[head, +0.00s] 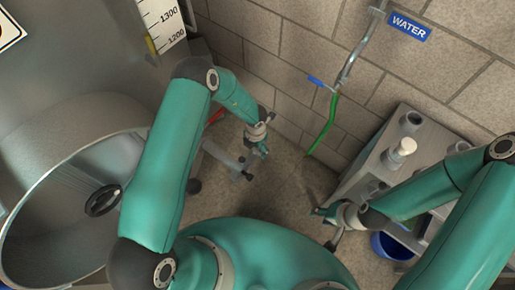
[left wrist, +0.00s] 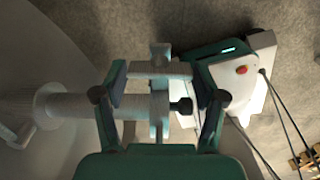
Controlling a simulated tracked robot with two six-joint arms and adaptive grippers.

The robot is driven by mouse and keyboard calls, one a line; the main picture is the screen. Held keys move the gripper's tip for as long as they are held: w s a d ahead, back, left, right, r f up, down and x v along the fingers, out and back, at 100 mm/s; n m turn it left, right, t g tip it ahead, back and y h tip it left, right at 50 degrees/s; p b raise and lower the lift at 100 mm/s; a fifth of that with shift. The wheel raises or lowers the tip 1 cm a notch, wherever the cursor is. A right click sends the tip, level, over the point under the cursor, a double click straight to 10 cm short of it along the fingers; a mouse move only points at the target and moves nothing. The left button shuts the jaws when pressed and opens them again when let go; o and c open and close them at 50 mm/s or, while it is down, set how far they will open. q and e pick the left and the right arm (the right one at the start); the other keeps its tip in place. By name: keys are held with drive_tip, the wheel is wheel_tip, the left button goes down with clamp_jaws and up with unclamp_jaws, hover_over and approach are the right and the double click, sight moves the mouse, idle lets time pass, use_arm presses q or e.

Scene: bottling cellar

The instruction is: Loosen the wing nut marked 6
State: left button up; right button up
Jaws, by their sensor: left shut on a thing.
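No mark 6 can be read in either view, and I cannot pick out the wing nut with certainty. In the left wrist view a pale metal outlet pipe (left wrist: 85,104) runs from the tank wall to a cross-shaped metal fitting (left wrist: 160,72) with a dark end. My left gripper (left wrist: 160,97) has one finger on each side of this fitting and is shut on it. In the head view my left gripper (head: 262,149) is beside the end of the outlet pipe (head: 222,155). My right gripper (head: 330,221) hangs away from the pipe near the grey bench; its jaw opening is unclear.
A steel tank (head: 75,85) with a round hatch collar fills the left. A green hose (head: 323,127) hangs on the wall under the WATER sign (head: 408,26). The grey bench (head: 420,120) and a blue bucket (head: 388,248) are at right. A white-green device (left wrist: 236,78) is near the fitting.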

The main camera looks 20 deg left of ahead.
sight(256, 150)
use_arm(q)
drive_tip(key=shift+s+f+n, duration=0.1)
drive_tip(key=shift+s+n, duration=0.2)
drive_tip(key=shift+s, duration=0.05)
drive_tip(key=o, duration=0.9)
drive_tip(key=shift+c, duration=0.2)
drive_tip(key=shift+w, duration=0.1)
drive_tip(key=shift+w, duration=0.1)
wheel_tip(256, 150, up, 12)
